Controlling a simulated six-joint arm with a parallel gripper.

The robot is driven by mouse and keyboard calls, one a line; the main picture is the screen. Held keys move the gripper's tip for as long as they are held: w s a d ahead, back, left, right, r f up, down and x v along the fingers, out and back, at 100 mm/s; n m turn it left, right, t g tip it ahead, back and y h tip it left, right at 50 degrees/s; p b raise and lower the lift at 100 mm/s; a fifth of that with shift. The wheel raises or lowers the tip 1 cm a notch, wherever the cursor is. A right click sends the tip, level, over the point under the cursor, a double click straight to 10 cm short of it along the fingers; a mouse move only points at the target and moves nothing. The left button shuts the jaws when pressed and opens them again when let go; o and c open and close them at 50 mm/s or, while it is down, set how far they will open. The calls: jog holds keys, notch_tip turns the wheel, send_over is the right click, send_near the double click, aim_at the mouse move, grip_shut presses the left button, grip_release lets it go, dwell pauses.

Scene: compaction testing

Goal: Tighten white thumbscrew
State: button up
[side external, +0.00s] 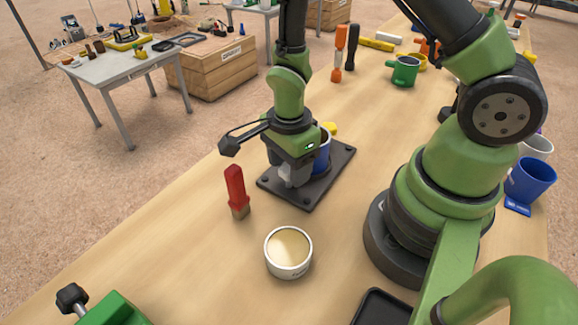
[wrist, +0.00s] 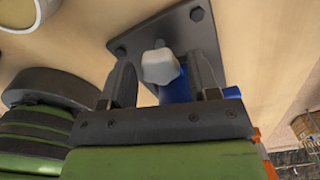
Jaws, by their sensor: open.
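The white thumbscrew (wrist: 160,67) has a lobed knob and shows between my gripper's fingers in the wrist view. In the side external view it is largely hidden by my gripper. My gripper (wrist: 162,80) is open, with one dark finger on each side of the knob; I cannot tell whether either finger touches it. In the side external view my gripper (side external: 292,178) points down over the dark base plate (side external: 338,163). A blue cylinder (side external: 322,152) stands on that plate, partly behind my gripper, and a strip of blue (wrist: 178,92) shows below the knob in the wrist view.
An open white tin (side external: 289,251) with pale contents is in front. A green mug (side external: 403,70) and hand tools stand farther back. A blue cup (side external: 530,180) is at the right. Bare wood lies left of the tin.

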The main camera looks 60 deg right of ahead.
jog(key=shift+r, duration=2.95)
notch_tip(320, 180, up, 9)
notch_tip(320, 180, up, 7)
jog(key=n+t, duration=0.3)
jog(key=n, duration=0.3)
send_over(289, 168)
jog(key=s, duration=0.3)
jog(key=s+r+n+t+y, duration=0.2)
jog(key=s+r+n+t, duration=0.2)
jog(key=n, duration=0.7)
jog(key=s, duration=0.2)
jog(key=shift+s+r, duration=0.35)
jog(key=shift+r, duration=0.05)
